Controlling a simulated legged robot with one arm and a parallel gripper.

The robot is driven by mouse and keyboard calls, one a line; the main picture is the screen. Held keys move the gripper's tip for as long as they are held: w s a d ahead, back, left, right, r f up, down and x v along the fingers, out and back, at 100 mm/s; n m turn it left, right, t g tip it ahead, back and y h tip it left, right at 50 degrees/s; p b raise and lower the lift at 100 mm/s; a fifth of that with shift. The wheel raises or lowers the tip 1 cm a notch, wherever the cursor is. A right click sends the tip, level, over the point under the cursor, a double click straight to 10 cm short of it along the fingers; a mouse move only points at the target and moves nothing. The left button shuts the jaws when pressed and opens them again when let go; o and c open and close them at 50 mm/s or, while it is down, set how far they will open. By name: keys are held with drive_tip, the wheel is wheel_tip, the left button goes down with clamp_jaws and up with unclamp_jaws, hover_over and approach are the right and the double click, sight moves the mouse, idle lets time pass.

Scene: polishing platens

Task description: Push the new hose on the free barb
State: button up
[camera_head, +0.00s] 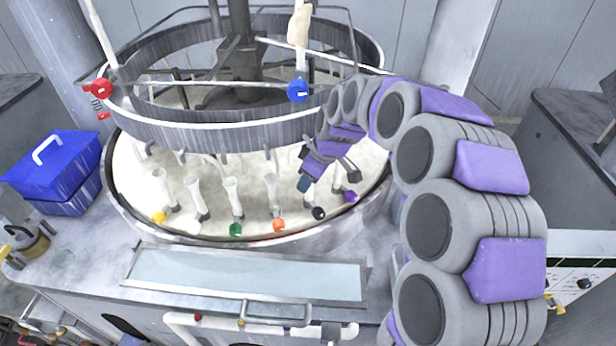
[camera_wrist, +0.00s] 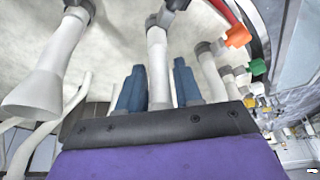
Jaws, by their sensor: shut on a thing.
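My gripper shows in the head view (camera_head: 304,184) over the right front of the round basin, beside the black knob (camera_head: 318,213). In the wrist view, my gripper's two blue-grey fingers (camera_wrist: 158,88) stand on either side of a white hose (camera_wrist: 157,62) and are shut on it. The hose runs away from the fingers to a grey fitting (camera_wrist: 154,21); I cannot tell whether it is pushed onto it. Another white hose with a flared end (camera_wrist: 38,95) is at the left. Which barb is free cannot be made out.
Several white hoses stand in the basin, near yellow (camera_head: 158,217), green (camera_head: 235,229), orange (camera_head: 279,225) and purple (camera_head: 350,197) knobs. A raised metal ring (camera_head: 200,132) with red (camera_head: 101,89) and blue (camera_head: 298,91) knobs overhangs the basin. A blue box (camera_head: 52,168) sits left.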

drive_tip(key=shift+f+b, duration=0.3)
drive_tip(key=shift+f, duration=0.6)
drive_tip(key=o, duration=1.1)
drive_tip(key=shift+r, duration=0.15)
drive_tip(key=p+v, duration=0.1)
drive_tip(key=v, duration=1.6)
drive_tip(key=shift+w, duration=0.15)
